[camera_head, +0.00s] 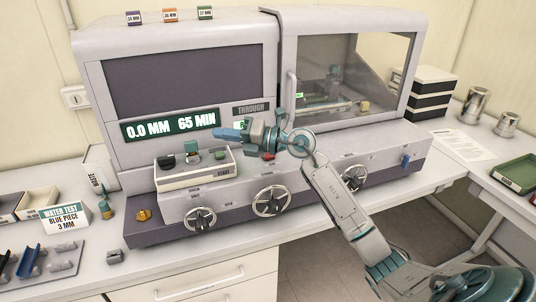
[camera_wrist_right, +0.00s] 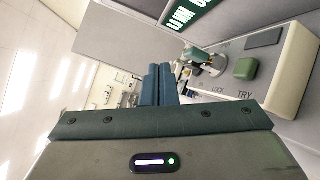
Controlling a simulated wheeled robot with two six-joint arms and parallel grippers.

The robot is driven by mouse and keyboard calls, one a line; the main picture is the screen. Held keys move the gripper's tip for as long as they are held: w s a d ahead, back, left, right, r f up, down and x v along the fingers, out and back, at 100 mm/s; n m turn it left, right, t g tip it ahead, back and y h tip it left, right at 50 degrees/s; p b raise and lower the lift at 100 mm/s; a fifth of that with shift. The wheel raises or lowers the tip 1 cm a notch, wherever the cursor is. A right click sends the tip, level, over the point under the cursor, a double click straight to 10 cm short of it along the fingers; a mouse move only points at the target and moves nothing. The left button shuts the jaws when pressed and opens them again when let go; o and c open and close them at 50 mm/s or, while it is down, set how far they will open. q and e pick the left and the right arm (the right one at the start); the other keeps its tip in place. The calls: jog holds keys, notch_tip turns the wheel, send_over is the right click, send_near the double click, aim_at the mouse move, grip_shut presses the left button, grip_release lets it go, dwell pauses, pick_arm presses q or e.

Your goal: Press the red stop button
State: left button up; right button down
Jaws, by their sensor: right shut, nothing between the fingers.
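In the head view a small red button (camera_head: 268,156) sits on the machine's front ledge, right of the white control box, with my right wrist just above it. No label on it is readable. My right gripper (camera_head: 220,134) is shut and empty, with blue fingers pointing left above the control box and below the display. In the right wrist view the shut fingers (camera_wrist_right: 158,72) stand side by side, and the red button is not visible there. My left gripper is not in view.
The white control box (camera_head: 197,179) carries a dark green button (camera_head: 167,161) and a small lever. The green button also shows in the wrist view (camera_wrist_right: 245,69). Handwheels (camera_head: 271,201) line the machine's front. A water test sign (camera_head: 65,218) stands left.

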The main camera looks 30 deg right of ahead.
jog(key=w+d+m+g+h, duration=0.1)
jog(key=d+g+h, duration=0.3)
jog(key=d+h, duration=0.5)
jog(key=w+d, duration=0.1)
jog(key=d, duration=0.6)
jog(key=shift+w+f, duration=0.35)
jog(key=b, duration=0.6)
send_over(271, 155)
notch_tip(271, 155, down, 8)
jog(key=shift+d+r, duration=0.1)
jog(key=shift+r, duration=0.15)
jog(key=shift+f, duration=0.7)
jog(key=shift+b, duration=0.3)
jog(key=shift+f, duration=0.4)
